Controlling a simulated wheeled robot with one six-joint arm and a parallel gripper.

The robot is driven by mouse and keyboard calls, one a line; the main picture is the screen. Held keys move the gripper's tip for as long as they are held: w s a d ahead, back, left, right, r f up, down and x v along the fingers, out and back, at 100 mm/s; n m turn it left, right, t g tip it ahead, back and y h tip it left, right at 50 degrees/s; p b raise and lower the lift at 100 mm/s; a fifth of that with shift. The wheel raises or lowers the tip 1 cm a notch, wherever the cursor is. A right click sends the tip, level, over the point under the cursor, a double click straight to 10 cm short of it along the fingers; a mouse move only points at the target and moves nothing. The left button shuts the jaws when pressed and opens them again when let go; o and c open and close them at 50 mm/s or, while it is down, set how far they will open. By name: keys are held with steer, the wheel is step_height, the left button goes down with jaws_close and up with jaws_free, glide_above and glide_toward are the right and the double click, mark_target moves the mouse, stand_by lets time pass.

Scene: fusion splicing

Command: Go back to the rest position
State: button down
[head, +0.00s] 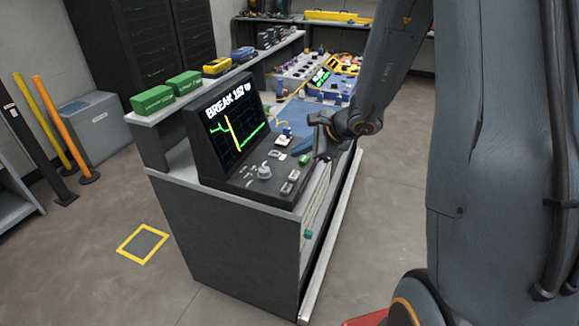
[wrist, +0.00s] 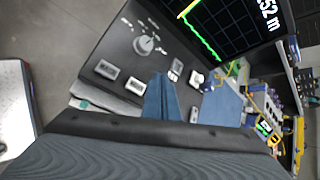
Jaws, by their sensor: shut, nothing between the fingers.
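My gripper (head: 320,154) hangs at the end of my arm, over the right edge of the bench, close to the console's control panel. In the wrist view my gripper (wrist: 162,98) shows in front of the panel, shut and empty. The console (head: 232,130) has a dark screen with a green trace, a yellow line and the words "BREAK 152" and a unit. Its panel carries a round knob (head: 264,171) and several switches and buttons. I cannot tell whether my fingertips touch the panel.
A grey bench (head: 240,245) with a pale front rail stands below the console. A blue mat (head: 298,112) and other equipment lie farther back. Green boxes (head: 152,100) sit on the shelf. Orange and yellow posts (head: 66,130) stand left.

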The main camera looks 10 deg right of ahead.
steer(key=s+a+n+g, duration=0.2)
steer(key=s+a+n, duration=0.1)
steer(key=s+n, duration=0.3)
steer(key=s+a+n+g, duration=0.3)
steer(key=s, duration=0.5)
steer(key=s+d+r+n+g+h, duration=0.1)
steer(key=s+d+n+h, duration=0.4)
steer(key=s+n, duration=0.5)
steer(key=shift+r+n, duration=0.4)
stand_by(0.5)
